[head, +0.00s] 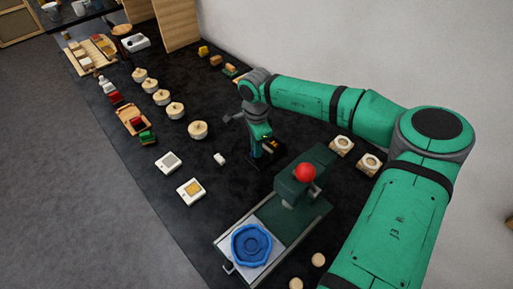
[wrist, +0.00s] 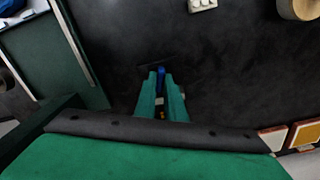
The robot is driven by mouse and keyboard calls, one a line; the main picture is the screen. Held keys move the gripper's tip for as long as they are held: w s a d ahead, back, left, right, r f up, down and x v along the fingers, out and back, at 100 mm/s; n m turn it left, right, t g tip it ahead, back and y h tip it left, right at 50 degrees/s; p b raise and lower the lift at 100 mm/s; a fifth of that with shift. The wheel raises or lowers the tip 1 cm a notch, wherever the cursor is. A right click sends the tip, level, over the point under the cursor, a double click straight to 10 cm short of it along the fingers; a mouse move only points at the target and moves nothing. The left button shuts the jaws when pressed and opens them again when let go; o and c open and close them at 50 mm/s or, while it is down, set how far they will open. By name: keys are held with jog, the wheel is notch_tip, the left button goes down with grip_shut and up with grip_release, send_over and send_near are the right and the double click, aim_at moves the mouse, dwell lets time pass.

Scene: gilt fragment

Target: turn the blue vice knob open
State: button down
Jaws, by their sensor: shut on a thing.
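The blue knob (wrist: 161,73) shows as a narrow blue strip between my two green fingertips in the wrist view. My gripper (wrist: 161,82) is shut on it, with one finger on each side. A low dark piece lies just beyond the fingertips, hard to tell from the black surface. In the head view my gripper (head: 258,153) points down at the middle of the black table. The knob is not clearly visible there. How far the knob is turned cannot be told.
A green machine with a red ball (head: 305,172) and a blue dish (head: 251,245) stands close in front. Two pale blocks with round tops (head: 341,145) stand to the right. A small white piece (head: 220,159) and white boxes (head: 190,191) lie left, among bare black table.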

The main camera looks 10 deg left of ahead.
jog(key=shift+s+d, duration=0.1)
jog(key=c, duration=1.8)
grip_release()
jog(key=shift+c, duration=0.2)
jog(key=shift+r, duration=0.3)
notch_tip(320, 180, up, 10)
jog(key=shift+r, duration=0.1)
